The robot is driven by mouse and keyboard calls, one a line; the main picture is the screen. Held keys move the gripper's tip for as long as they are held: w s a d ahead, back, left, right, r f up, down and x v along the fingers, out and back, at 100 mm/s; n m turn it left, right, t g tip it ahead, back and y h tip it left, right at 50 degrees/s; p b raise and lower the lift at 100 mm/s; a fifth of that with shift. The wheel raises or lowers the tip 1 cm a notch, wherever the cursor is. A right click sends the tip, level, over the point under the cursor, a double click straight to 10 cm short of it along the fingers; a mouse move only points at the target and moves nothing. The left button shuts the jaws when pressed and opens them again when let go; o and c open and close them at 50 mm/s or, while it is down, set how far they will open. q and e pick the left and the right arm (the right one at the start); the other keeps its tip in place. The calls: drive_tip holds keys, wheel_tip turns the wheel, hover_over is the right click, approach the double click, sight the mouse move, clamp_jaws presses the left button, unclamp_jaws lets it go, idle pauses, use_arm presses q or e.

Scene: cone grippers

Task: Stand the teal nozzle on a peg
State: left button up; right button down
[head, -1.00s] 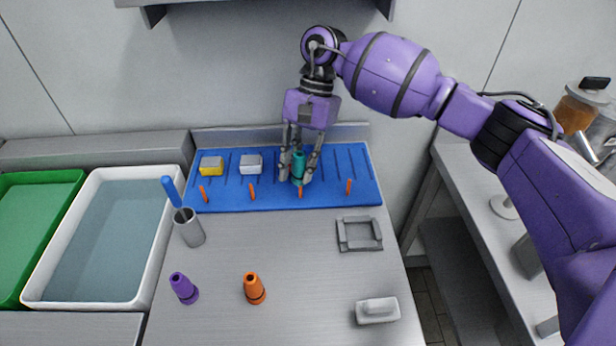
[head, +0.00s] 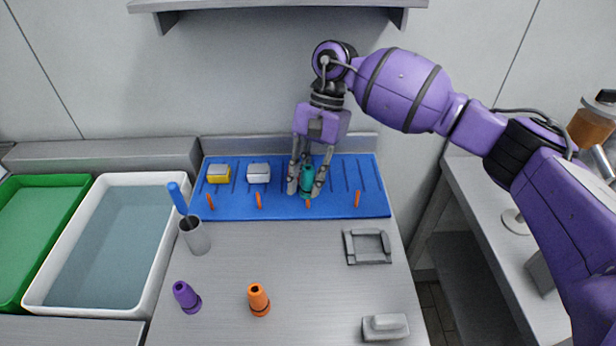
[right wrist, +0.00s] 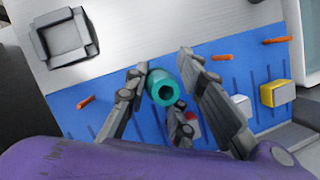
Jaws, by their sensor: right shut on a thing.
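The teal nozzle (head: 307,179) is between the fingers of my right gripper (head: 306,190), which is shut on it. The gripper points down over the blue peg board (head: 230,206). In the head view the nozzle's lower end is at the top of an orange peg (head: 308,203); whether the two touch I cannot tell. In the right wrist view the nozzle (right wrist: 163,88) shows its round open end, with a finger of the right gripper (right wrist: 163,72) on each side. That peg is hidden there. My left gripper is not in view.
Other orange pegs (head: 258,200) stand on the board, with a yellow block (head: 219,173) and a white block (head: 259,173) behind. A purple nozzle (head: 187,297), an orange nozzle (head: 259,300), a grey cup (head: 195,238) and a grey frame (head: 367,246) stand in front.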

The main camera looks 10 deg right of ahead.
sight(308, 194)
drive_tip(key=shift+f+b, duration=0.55)
drive_tip(key=shift+f, duration=0.55)
drive_tip(key=shift+f+b, duration=0.65)
drive_tip(key=shift+f, duration=0.4)
drive_tip(key=c, duration=1.4)
unclamp_jaws()
